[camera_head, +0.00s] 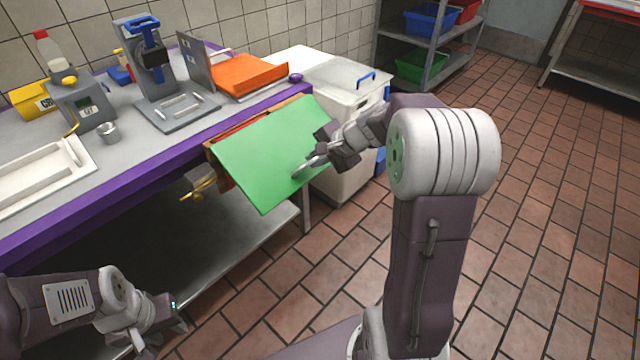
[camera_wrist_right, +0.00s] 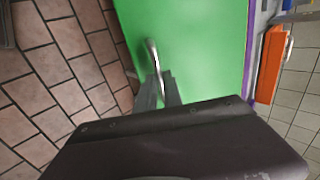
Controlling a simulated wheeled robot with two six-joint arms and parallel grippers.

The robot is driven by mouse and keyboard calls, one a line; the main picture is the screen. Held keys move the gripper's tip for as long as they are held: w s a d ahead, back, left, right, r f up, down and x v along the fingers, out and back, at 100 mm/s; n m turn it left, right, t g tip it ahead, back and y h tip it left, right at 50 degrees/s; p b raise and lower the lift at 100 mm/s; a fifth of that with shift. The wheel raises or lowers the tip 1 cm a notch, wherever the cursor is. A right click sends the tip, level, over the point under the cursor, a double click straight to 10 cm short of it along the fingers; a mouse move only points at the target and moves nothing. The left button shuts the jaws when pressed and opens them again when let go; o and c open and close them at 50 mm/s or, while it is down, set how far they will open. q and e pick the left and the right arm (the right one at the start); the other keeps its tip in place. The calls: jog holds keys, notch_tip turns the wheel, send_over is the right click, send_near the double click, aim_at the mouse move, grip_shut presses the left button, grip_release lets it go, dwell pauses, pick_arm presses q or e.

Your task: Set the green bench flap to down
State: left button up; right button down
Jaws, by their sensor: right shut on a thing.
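The green bench flap (camera_head: 270,153) is attached at the front edge of the bench and slopes down and outward, neither level nor fully hanging. It also fills the upper middle of the right wrist view (camera_wrist_right: 195,45). A metal handle (camera_wrist_right: 153,58) stands on the flap's face near its outer edge. My right gripper (camera_head: 318,158) is shut on this handle; its fingers (camera_wrist_right: 158,92) close around it in the right wrist view. My left gripper (camera_head: 160,325) is low at the lower left, away from the flap; its jaw opening is not clear.
The purple-edged bench (camera_head: 150,145) holds a grey press (camera_head: 165,80), an orange tray (camera_head: 247,76) and a small metal cup (camera_head: 107,133). A white lidded bin (camera_head: 345,80) stands beyond the flap. A lower shelf (camera_head: 240,245) lies under the bench. The tiled floor in front is clear.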

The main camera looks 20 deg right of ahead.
aim_at(309, 180)
jog(key=f+t+b, duration=0.1)
jog(key=f+b, duration=0.2)
jog(key=b, duration=0.3)
jog(key=w+f+t+y+b, duration=0.1)
jog(key=f+b, duration=0.2)
jog(key=b, duration=0.4)
jog(key=w+a+f+t+y+b, duration=0.1)
jog(key=f+t+b, duration=0.1)
jog(key=b, duration=0.4)
jog(key=shift+w+a+f, duration=0.1)
jog(key=shift+w+f, duration=0.15)
jog(key=shift+f, duration=0.55)
jog(key=f+b+x, duration=0.1)
jog(key=b+x, duration=0.5)
jog(key=x, duration=0.5)
jog(key=shift+s+f+b, duration=0.15)
jog(key=shift+f+b, duration=0.25)
jog(key=shift+a, duration=0.1)
jog(key=c, duration=1.6)
grip_release()
jog(key=shift+o, duration=0.6)
jog(key=shift+w+f, duration=0.25)
jog(key=shift+r, duration=0.1)
